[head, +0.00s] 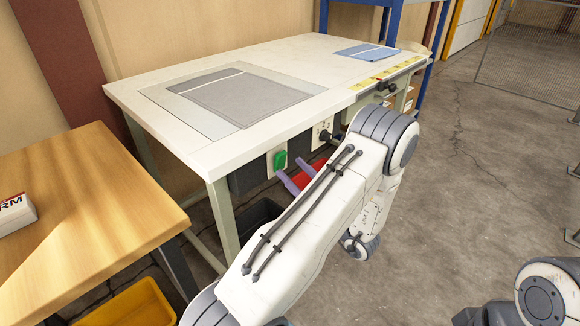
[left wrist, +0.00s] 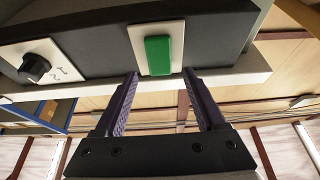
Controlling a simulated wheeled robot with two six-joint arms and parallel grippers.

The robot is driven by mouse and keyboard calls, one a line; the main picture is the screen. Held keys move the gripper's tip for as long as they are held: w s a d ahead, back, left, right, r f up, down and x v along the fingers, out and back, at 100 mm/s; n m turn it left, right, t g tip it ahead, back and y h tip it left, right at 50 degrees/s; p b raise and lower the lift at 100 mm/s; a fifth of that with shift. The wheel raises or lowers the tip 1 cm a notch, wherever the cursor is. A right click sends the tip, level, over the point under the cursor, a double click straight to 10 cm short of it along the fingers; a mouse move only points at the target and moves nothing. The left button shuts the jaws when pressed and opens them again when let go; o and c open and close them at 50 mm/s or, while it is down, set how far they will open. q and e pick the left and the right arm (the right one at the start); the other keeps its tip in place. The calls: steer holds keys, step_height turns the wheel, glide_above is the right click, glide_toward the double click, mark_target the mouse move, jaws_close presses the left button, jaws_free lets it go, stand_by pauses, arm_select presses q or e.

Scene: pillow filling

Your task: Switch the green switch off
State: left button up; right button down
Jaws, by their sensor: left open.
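The green switch (head: 280,160) sits on a pale plate on the dark panel under the front edge of the white table. In the left wrist view, the green switch (left wrist: 158,55) is an upright rectangle on its plate, and I cannot tell its on or off position. My left gripper (head: 291,167) is open, its purple fingers pointing at the panel. In the left wrist view, the gripper (left wrist: 160,74) has its fingertips spread to either side, just below the switch, with nothing between them. I cannot tell whether they touch the panel. My right gripper is not in view.
A black rotary knob (left wrist: 35,67) is on the same panel, beside the switch. The white table (head: 300,60) holds a grey cloth (head: 245,95) and a blue cloth (head: 368,52). A wooden table (head: 90,200) stands at the left, with a yellow bin (head: 128,305) below.

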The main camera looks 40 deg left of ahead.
arm_select(q)
steer(key=v, duration=0.8)
steer(key=shift+w, duration=0.1)
